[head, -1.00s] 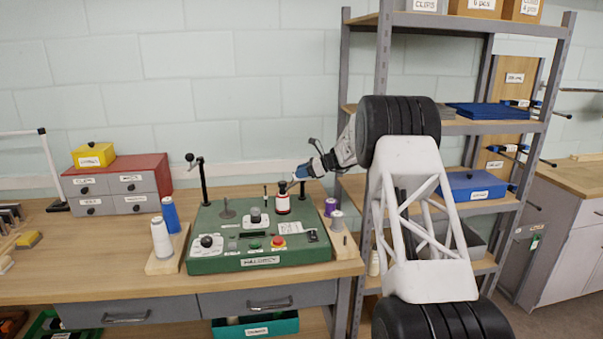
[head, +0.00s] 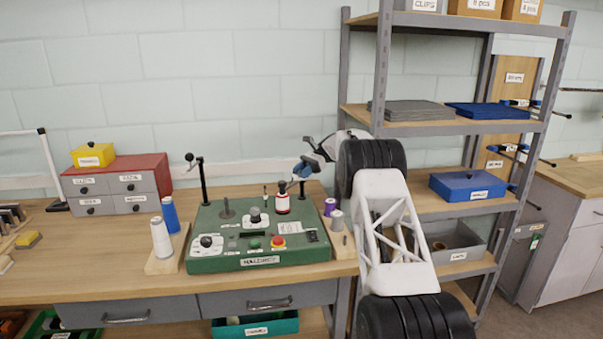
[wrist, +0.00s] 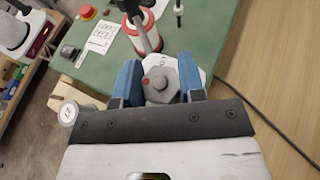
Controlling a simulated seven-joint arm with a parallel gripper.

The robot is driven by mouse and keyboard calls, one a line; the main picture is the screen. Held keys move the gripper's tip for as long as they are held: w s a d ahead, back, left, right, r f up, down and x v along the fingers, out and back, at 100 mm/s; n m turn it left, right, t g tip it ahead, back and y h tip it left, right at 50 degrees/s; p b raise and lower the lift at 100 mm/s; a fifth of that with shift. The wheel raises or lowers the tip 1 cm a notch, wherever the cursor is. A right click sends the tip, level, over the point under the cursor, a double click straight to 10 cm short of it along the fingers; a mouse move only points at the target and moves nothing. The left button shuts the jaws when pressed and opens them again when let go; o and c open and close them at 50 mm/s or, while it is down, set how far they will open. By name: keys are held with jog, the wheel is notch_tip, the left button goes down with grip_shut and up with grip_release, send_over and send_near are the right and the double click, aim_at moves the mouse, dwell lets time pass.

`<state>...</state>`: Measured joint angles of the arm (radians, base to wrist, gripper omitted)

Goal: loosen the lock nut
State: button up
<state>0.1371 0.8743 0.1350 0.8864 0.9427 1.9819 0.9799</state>
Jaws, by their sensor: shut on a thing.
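In the head view my gripper (head: 302,170) comes down from the upper right to the top of a dark post at the back right of the green machine (head: 215,262). The nut is too small and covered to make out there.
A red and white spool (head: 281,203) stands just left of my gripper. Purple and grey spools (head: 337,220) stand at the machine's right. A lever post (head: 203,182) rises at back left. The shelf rack (head: 378,75) stands close behind my arm.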

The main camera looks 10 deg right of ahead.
jog(key=shift+g, duration=0.3)
jog(key=o, duration=0.9)
jog(key=shift+t, duration=0.5)
